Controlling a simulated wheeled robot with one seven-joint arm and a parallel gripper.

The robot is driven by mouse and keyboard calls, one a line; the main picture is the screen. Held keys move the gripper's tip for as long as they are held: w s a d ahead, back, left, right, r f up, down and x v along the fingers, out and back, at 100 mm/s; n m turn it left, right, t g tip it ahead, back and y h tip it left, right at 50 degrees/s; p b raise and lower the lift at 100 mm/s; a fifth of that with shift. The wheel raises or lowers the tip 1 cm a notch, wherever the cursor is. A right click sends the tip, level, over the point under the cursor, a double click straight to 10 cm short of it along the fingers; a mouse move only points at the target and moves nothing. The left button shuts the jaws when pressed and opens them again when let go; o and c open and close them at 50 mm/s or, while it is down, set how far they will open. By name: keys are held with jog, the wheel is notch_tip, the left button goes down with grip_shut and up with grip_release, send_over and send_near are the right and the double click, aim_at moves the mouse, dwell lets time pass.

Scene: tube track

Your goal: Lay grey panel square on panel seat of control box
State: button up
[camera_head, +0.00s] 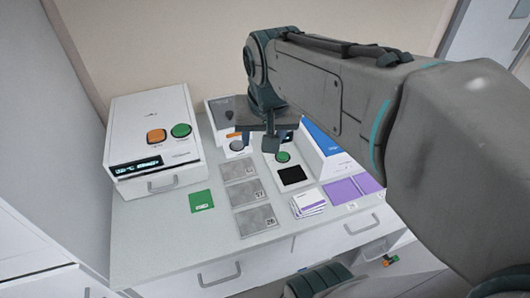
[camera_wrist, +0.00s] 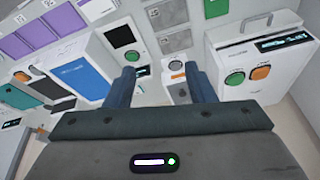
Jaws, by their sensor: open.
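Three grey square panels with small number labels lie flat in a column on the white counter. The back one (camera_head: 240,167), middle one (camera_head: 246,192) and front one (camera_head: 256,219) are apart from my gripper. Two show at the top of the wrist view, one clearly (camera_wrist: 174,40). A white box with orange and green buttons and a lit display (camera_head: 150,135) stands at the left; it also shows in the wrist view (camera_wrist: 255,50). I cannot tell which surface is the panel seat. My gripper (camera_head: 262,141) is open and empty above the back of the counter (camera_wrist: 163,82).
A black square in a white frame (camera_head: 292,175) lies right of the panels, with a green button behind it. A green card (camera_head: 201,201), white cards (camera_head: 308,203) and purple squares (camera_head: 342,191) lie around. A white-and-blue box (camera_head: 325,145) stands close right of my gripper. The front-left counter is clear.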

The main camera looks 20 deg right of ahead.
jog(key=s+f+n, duration=0.2)
jog(key=s+f, duration=0.2)
jog(key=s, duration=0.3)
jog(key=shift+f+n+t, duration=0.2)
jog(key=shift+n+t, duration=0.1)
jog(key=shift+w+d, duration=0.1)
dwell(1.4)
